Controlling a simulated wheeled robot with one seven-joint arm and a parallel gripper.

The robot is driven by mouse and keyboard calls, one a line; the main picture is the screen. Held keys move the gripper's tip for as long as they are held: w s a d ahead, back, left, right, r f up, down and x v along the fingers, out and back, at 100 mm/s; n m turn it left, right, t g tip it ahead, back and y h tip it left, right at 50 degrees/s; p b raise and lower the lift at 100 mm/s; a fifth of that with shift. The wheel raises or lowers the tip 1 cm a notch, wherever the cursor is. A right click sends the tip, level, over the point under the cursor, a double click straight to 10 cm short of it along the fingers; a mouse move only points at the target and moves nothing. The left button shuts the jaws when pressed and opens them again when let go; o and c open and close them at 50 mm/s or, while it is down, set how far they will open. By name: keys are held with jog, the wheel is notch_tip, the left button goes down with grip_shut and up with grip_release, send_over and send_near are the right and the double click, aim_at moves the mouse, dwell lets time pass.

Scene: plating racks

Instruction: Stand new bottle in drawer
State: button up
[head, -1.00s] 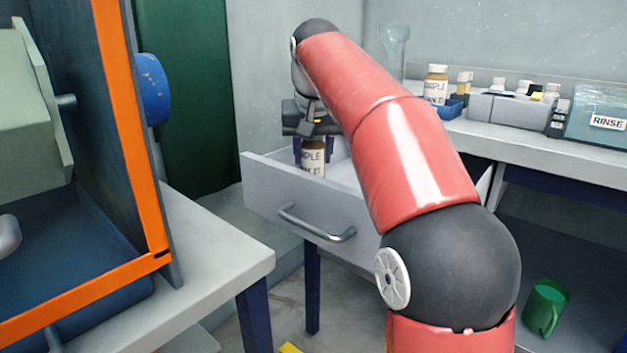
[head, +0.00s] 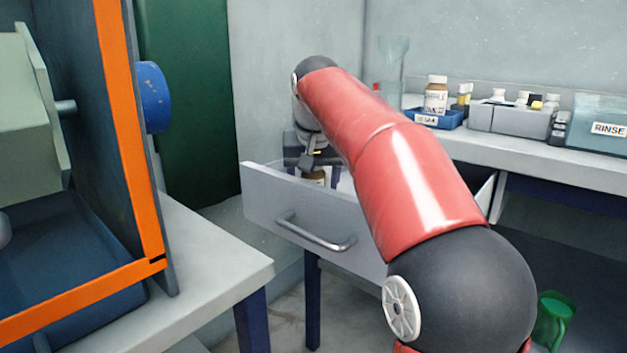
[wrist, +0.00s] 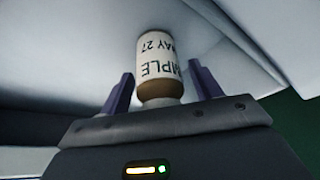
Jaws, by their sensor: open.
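A brown bottle (head: 316,177) with a white label stands inside the open drawer (head: 300,215). In the head view the drawer front hides its lower part. In the wrist view the bottle (wrist: 157,55) shows its label reading "...MPLE" and "MAY 27", with its far end at the white drawer floor (wrist: 95,55). My gripper (wrist: 163,88) is open, with one dark finger on each side of the bottle's near end and gaps visible. In the head view my gripper (head: 312,165) is right above the bottle, partly hidden by the drawer front and arm.
On the back counter a similar brown bottle (head: 436,97) stands at a blue tray (head: 446,118), beside a grey rack (head: 500,118) and a "RINSE" bin (head: 597,135). A green mug (head: 553,318) is below. An orange-edged cabinet (head: 130,150) stands left.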

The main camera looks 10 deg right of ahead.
jog(key=p+v, duration=0.4)
jog(key=v, duration=0.8)
jog(key=shift+s+a, duration=0.1)
